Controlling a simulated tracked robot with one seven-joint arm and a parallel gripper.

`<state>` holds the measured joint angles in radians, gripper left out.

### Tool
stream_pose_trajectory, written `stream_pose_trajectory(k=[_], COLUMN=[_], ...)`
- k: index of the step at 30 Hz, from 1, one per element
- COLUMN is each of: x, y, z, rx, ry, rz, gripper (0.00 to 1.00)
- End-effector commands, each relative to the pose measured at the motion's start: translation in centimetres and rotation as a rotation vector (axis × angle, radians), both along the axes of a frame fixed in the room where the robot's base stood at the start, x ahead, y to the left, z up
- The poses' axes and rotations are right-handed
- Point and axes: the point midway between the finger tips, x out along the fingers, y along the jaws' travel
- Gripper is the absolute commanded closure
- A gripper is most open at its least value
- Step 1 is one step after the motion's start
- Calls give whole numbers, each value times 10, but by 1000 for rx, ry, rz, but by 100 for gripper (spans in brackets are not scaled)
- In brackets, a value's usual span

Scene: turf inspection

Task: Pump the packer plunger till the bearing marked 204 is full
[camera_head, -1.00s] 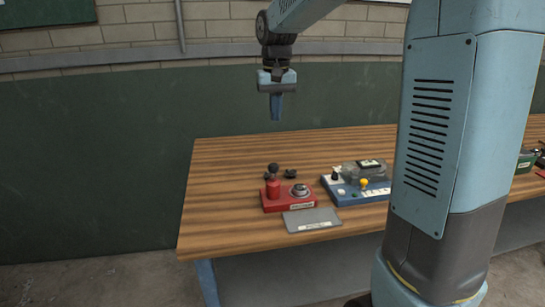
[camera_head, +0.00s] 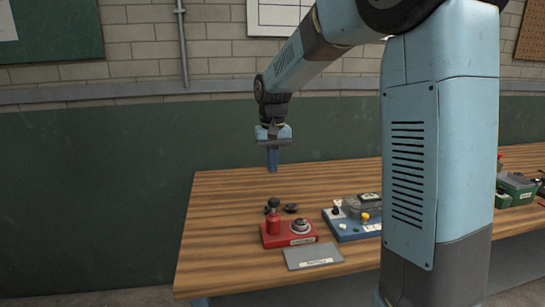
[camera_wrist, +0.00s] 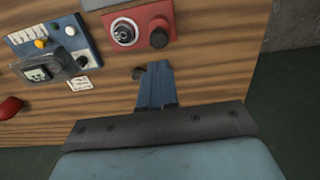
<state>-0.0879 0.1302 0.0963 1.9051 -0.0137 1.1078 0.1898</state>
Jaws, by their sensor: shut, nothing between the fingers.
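The packer is a red base (camera_head: 288,235) on the wooden bench. Its upright red cylinder (camera_head: 273,222) carries a black-knobbed plunger (camera_head: 272,203), and a round metal bearing (camera_head: 301,226) sits beside it on the base. The label on its front is too small to read. In the wrist view the bearing (camera_wrist: 124,31) and the black knob (camera_wrist: 158,38) show at the top. My gripper (camera_head: 272,168) points down behind the packer, above the bench, with its fingers (camera_wrist: 160,66) together and empty. It is apart from the knob. How full the bearing is cannot be told.
Small black parts (camera_head: 291,208) lie behind the packer, one near my fingertips in the wrist view (camera_wrist: 138,73). A grey labelled plate (camera_head: 313,257) lies in front. A blue instrument box (camera_head: 345,232) stands right; green boxes (camera_head: 517,186) stand farther right. The bench left of the packer is clear.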

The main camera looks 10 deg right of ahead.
Motion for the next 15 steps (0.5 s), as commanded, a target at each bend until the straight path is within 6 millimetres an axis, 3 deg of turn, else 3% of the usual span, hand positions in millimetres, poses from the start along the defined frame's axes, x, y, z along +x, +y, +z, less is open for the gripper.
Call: stream_pose_trajectory(k=[9,15], x=[-1,0], y=[0,0], z=[-56,-81], rx=[-1,0], ry=[2,0], rz=[0,1], gripper=[100,100])
